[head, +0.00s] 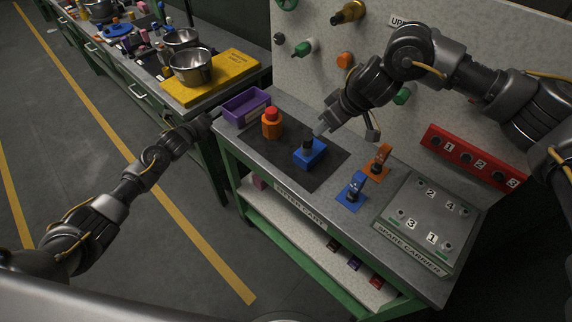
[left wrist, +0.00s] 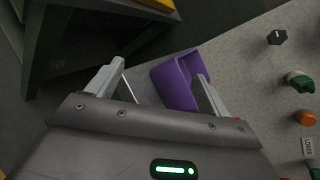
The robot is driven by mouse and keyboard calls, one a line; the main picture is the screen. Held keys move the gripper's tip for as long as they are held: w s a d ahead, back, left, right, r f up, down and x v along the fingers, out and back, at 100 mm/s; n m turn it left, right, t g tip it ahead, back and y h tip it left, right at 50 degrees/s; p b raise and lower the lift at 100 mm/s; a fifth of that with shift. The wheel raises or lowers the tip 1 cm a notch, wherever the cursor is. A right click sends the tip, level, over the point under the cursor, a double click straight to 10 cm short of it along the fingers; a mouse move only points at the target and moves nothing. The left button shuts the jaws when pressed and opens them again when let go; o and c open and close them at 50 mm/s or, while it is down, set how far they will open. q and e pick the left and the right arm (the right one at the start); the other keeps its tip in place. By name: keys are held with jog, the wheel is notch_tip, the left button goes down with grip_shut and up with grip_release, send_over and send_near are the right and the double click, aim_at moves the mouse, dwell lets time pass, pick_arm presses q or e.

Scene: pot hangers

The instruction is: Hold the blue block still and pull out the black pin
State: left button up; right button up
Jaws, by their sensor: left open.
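The blue block (head: 312,155) sits on a dark mat (head: 330,165) on the bench. The black pin (head: 307,145) stands in its top, its upper part showing. My right gripper (head: 320,128) hangs just above and to the right of the pin, apart from it; its finger gap is not clear. My left gripper (head: 208,120) is at the bench's left end, well away from the block. In the left wrist view its two fingers (left wrist: 160,72) are spread and empty, with the purple bin (left wrist: 178,85) beyond them.
An orange block with a red top (head: 272,126) stands left of the blue block. Blue (head: 352,192) and orange (head: 379,162) stands, a numbered grey carrier plate (head: 425,215) and a red numbered rack (head: 470,160) are to the right.

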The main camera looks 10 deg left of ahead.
aim_at(308, 155)
pick_arm(q)
jog(key=s+d+m+h, duration=0.1)
jog(key=d+m, duration=0.1)
jog(key=d, duration=0.3)
jog(key=s+d+r+m+h, duration=0.1)
jog(key=s+d+m, duration=0.1)
jog(key=d, duration=0.4)
jog(key=s+d+m+g+h, duration=0.1)
jog(key=s+d+m, duration=0.1)
jog(key=d, duration=0.3)
jog(key=shift+s+d+r+m, duration=0.2)
jog(key=shift+d+m, duration=0.15)
jog(key=shift+m, duration=0.05)
jog(key=s+d+m+g, duration=0.1)
jog(key=s+d+m, duration=0.1)
jog(key=s+d, duration=0.2)
jog(key=s+d+m+g+h, duration=0.1)
jog(key=s+d+m, duration=0.1)
jog(key=s+d, duration=0.2)
jog(key=s+d+m+h, duration=0.1)
jog(key=s+d+m, duration=0.1)
jog(key=s+d, duration=0.2)
jog(key=shift+s+d+f+g, duration=0.15)
jog(key=shift+d+f+g, duration=0.05)
jog(key=shift+d+g, duration=0.25)
jog(key=x, duration=1.1)
jog(key=shift+d+r, duration=0.1)
jog(key=shift+r, duration=0.1)
